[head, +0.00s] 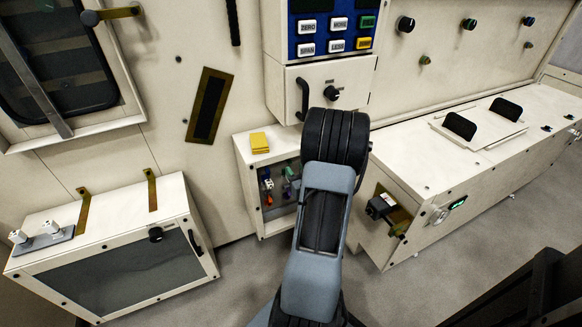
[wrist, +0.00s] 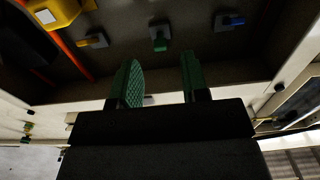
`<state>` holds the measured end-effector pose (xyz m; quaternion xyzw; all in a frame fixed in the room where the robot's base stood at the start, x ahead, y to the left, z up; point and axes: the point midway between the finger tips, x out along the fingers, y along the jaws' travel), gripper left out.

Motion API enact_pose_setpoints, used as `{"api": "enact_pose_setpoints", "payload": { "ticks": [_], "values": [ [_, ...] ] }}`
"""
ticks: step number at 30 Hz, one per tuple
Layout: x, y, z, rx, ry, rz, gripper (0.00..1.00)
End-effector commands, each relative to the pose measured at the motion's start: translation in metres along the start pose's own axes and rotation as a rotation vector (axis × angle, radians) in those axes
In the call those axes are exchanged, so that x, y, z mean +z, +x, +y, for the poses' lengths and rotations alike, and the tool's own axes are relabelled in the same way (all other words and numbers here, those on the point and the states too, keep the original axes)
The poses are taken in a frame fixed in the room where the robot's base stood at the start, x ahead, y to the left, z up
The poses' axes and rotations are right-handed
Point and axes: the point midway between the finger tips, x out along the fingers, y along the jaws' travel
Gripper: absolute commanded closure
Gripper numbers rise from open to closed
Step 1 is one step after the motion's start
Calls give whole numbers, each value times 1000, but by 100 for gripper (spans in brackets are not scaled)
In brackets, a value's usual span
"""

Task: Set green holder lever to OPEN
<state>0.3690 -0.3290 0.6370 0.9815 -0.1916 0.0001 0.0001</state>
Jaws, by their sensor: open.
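A small green lever or knob (wrist: 158,42) shows on a dark panel at the top middle of the wrist view. I take it for the green holder lever; no OPEN marking is readable, so its setting cannot be told. My gripper (wrist: 162,80) is open, its two green-padded fingers pointing at the panel. The green piece lies beyond the fingertips, roughly between them in the picture, and nothing shows between the fingers. In the head view a small green part (head: 291,171) shows inside the open-fronted low box (head: 246,190). My arm hides my gripper and the box's right side there.
In the wrist view a blue-tipped piece (wrist: 231,22) sits right of the green one, an amber-tipped piece (wrist: 92,40) left, and a yellow part (wrist: 55,12) at top left. Orange strips run nearby. In the head view a yellow block (head: 259,142) tops the box; a cabinet (head: 430,190) stands right.

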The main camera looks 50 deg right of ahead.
Motion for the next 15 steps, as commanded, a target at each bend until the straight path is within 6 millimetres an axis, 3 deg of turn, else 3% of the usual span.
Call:
{"api": "enact_pose_setpoints", "payload": {
  "ticks": [6, 15],
  "values": [
    [1, 28, 0, -1, -1, 1, 58],
    [0, 42, 0, 0, 1, -1, 58]
  ]
}}
